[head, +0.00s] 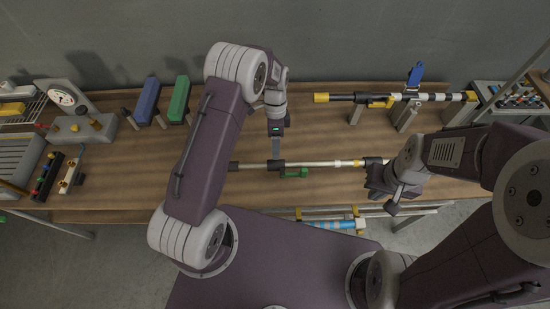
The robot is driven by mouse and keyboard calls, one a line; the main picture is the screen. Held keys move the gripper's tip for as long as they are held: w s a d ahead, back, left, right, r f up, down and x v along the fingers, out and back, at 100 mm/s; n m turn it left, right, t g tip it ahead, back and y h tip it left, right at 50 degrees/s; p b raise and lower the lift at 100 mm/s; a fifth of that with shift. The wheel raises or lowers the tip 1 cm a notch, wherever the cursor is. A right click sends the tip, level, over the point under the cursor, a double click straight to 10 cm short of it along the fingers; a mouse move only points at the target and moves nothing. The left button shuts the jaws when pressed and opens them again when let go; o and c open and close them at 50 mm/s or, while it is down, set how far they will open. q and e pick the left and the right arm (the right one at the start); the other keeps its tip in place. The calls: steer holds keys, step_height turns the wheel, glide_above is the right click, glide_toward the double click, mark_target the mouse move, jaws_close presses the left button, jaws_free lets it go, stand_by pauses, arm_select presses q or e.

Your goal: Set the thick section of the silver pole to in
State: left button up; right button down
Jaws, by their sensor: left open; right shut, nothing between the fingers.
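The silver pole (320,163) lies left to right across the front of the table. It has a dark section at its left, a bright silver length in the middle, and yellow and white bands towards its right. A green lever-like part (294,173) sits by its dark collar. My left gripper (276,155) points down at the pole beside the green part; it is open, and I cannot tell whether its fingers straddle the pole. My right gripper (378,184) is shut and empty at the pole's right end, which it partly hides.
A second pole (340,97), black with yellow ends and white bands, rests on stands behind. A blue block (147,98) and a green block (179,98) stand at the back left. A gauge box (82,128) is further left. The table middle between the poles is clear.

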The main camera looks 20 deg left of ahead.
mark_target(274, 162)
arm_select(q)
steer(key=p+x, duration=0.1)
steer(key=x, duration=0.1)
steer(key=p+x, duration=0.1)
steer(key=x, duration=0.2)
steer(key=a+p+x, duration=0.1)
steer(key=x, duration=0.1)
steer(key=shift+a+f, duration=0.1)
steer(key=shift+f, duration=0.2)
steer(key=shift+s+d+f, duration=0.2)
steer(key=shift+d+f, duration=0.15)
steer(key=shift+f, duration=0.05)
steer(key=shift+a, duration=0.2)
steer(key=c, duration=1)
jaws_close()
steer(key=shift+d, duration=0.1)
arm_select(e)
steer(key=r, duration=0.1)
steer(key=a+r, duration=0.1)
steer(key=r, duration=0.1)
steer(key=shift+r, duration=0.15)
